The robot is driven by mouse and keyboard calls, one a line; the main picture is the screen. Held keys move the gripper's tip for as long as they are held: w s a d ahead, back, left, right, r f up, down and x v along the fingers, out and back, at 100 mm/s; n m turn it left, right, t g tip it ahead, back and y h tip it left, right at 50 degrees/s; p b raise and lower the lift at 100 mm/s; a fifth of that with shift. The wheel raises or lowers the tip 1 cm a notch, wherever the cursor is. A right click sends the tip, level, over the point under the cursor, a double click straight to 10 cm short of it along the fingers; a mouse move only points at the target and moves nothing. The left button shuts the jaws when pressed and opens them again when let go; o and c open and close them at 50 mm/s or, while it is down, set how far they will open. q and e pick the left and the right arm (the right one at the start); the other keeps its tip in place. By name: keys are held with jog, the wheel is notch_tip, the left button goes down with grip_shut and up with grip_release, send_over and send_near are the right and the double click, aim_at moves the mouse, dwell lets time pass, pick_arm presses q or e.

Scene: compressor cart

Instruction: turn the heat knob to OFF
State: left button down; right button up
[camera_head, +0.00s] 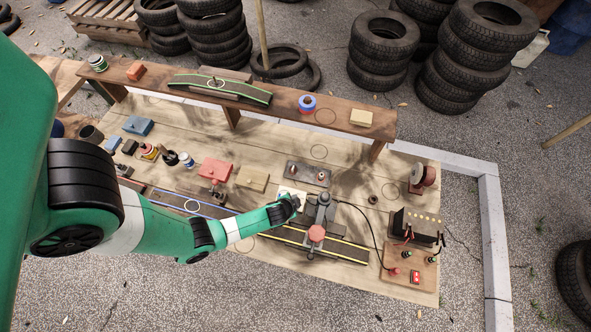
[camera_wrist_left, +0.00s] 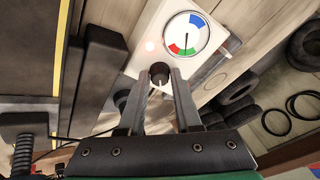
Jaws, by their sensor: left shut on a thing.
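The heat knob (camera_wrist_left: 159,74) is a small dark knob on a white panel (camera_wrist_left: 150,35), below a round dial (camera_wrist_left: 186,34) with blue, green and red sectors. A pale line shows on the knob's face, pointing roughly towards the bottom of the left wrist view. My left gripper (camera_wrist_left: 159,86) is shut on the knob, one finger on each side. No OFF mark is legible. In the head view the white unit (camera_head: 290,193) sits mid-table, partly covered by my left gripper (camera_head: 298,202). My right gripper is not in view.
A dark grey press-like device (camera_head: 323,212) with a red knob (camera_head: 316,233) stands close to the right of my left gripper. A black cable (camera_head: 372,222) runs to a terminal board (camera_head: 402,276). A raised shelf (camera_head: 345,120) spans the back; red box (camera_head: 216,168) lies left.

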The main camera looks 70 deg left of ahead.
pick_arm(q)
jog(key=n+b, duration=0.2)
jog(key=n, duration=0.1)
jog(key=shift+f+n, duration=0.2)
jog(key=shift+n, duration=0.1)
jog(key=n+b, duration=0.1)
jog(key=n, duration=0.1)
jog(key=shift+n+y+b, duration=0.3)
jog(key=shift+n+y, duration=0.1)
jog(key=shift+r+n+g, duration=0.15)
jog(key=shift+n+g, duration=0.15)
jog(key=shift+n, duration=1.9)
jog(key=c, duration=0.6)
grip_release()
